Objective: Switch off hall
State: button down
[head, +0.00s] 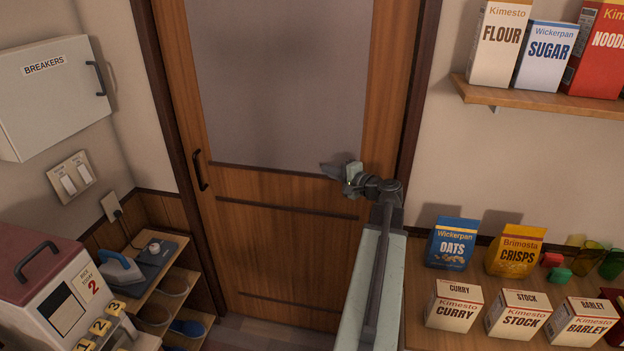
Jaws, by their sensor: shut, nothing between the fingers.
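A grey box (55,95) labelled BREAKERS hangs on the wall at the upper left. Its door is shut, with a dark handle on the right side, so anything inside is hidden. Below it is a white plate with two rocker switches (72,178); any wording on it is too small to read. No label reading "hall" can be made out. My gripper (333,171) is shut and empty, in front of the wooden door at the middle, well to the right of the box and switches.
The wooden door (270,245) is shut. At lower left are a red-lidded white machine (62,305) and a small shelf with an iron (120,268). At right, a counter holds an oats bag (452,243) and several boxes; a wall shelf (540,101) holds more.

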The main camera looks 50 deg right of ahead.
aim_at(83, 170)
jog(key=u, duration=0.05)
jog(key=k, duration=1.15)
jog(key=z, duration=0.2)
jog(key=i, duration=1.1)
jog(key=u, duration=0.6)
jog(key=i, duration=0.95)
jog(key=u, duration=0.75)
